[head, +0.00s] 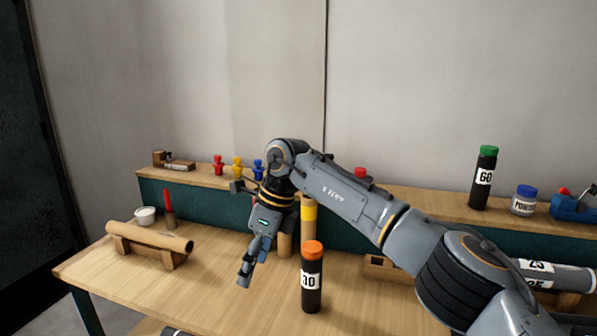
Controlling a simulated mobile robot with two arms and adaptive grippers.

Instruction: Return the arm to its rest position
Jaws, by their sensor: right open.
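My right arm reaches in from the lower right, across the workbench, and bends down at the wrist. My right gripper (250,271) points down above the bench top, open, with nothing seen between its fingers. It is to the left of a black tube with an orange cap (312,280), marked with a number ending in 0, and apart from it in the picture. My left gripper does not show.
A cardboard roll (150,238) lies on a wooden cradle at left. The raised back shelf (405,196) holds coloured pieces, a green-capped tube marked 60 (484,178) and a blue-lidded jar (524,201). The bench's front left is clear.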

